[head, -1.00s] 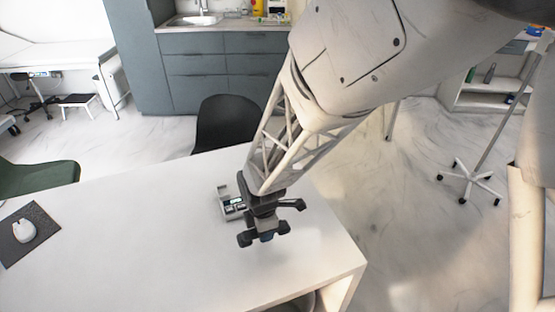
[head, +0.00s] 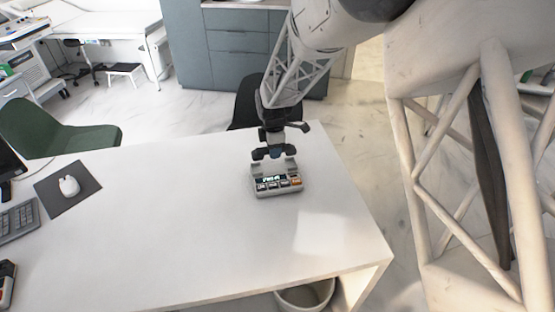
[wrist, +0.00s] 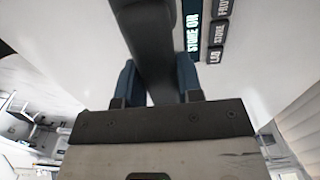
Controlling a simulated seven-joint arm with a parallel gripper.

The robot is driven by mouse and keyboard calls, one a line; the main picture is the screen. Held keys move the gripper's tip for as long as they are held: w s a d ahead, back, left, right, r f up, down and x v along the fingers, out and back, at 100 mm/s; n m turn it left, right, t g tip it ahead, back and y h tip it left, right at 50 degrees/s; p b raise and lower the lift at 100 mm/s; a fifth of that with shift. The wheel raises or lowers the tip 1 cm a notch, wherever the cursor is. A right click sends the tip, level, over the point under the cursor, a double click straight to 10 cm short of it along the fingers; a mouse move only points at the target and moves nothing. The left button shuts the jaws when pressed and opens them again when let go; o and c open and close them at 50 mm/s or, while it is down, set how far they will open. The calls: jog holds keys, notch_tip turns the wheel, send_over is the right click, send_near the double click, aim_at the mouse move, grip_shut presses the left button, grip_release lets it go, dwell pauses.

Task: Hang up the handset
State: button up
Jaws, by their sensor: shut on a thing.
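The phone base (head: 277,190) stands on the white table, with a lit display, a row of buttons and two raised cradle ends at its back. My gripper (head: 273,153) is shut on the dark handset (head: 259,154), just behind and apparently above the cradle. In the wrist view the handset (wrist: 152,45) runs up between the blue fingers (wrist: 156,82). The base's display and buttons (wrist: 194,25) show to its right there. I cannot tell whether the handset touches the cradle.
The white table (head: 190,220) is clear around the base. A mouse (head: 69,185) on a dark mat, a keyboard (head: 15,220) and a dark device (head: 6,283) lie at the left. A black chair (head: 246,105) stands behind the table. A bin (head: 305,295) stands below the front edge.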

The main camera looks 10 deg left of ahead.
aim_at(274, 168)
jog(key=shift+w+a, duration=0.15)
jog(key=shift+w, duration=0.2)
jog(key=shift+f, duration=0.1)
jog(key=shift+f, duration=1.85)
jog(key=shift+f, duration=1.1)
dwell(2.4)
jog(key=o, duration=1.4)
jog(key=shift+c, duration=0.2)
jog(key=shift+r, duration=0.1)
jog(key=shift+r, duration=3.4)
